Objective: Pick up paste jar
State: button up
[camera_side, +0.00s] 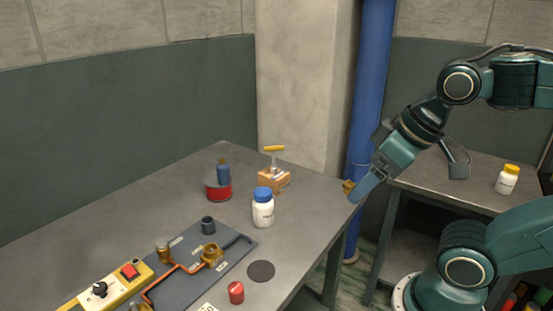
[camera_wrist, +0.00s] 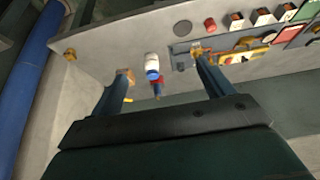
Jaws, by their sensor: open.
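A white jar with a blue lid (camera_side: 263,210) stands upright on the grey bench; its label is too small to read. A white jar with a yellow lid (camera_side: 507,180) stands on the side table at the right. I cannot tell from a label which is the paste jar. My gripper (camera_side: 362,188) is open and empty, above the right edge of the bench, apart from both jars. In the wrist view, the blue-lidded jar (camera_wrist: 152,66) shows in the gap between the fingers of my gripper (camera_wrist: 163,66), farther off.
A wooden block with a yellow-handled tool (camera_side: 274,178) and a red tin with a blue top (camera_side: 218,185) stand behind the blue-lidded jar. A dark mat (camera_side: 190,278) with copper fittings lies at front left. A blue pipe (camera_side: 370,80) rises beyond the bench.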

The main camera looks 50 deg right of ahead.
jog(key=m+g, duration=0.6)
jog(key=m, duration=1.4)
send_over(263, 191)
notch_tip(263, 191, down, 8)
jog(key=shift+w+d+f, duration=0.1)
jog(key=shift+f, duration=4.25)
jog(key=shift+n, duration=0.3)
jog(key=shift+a+f, duration=0.2)
jog(key=shift+f, duration=2.4)
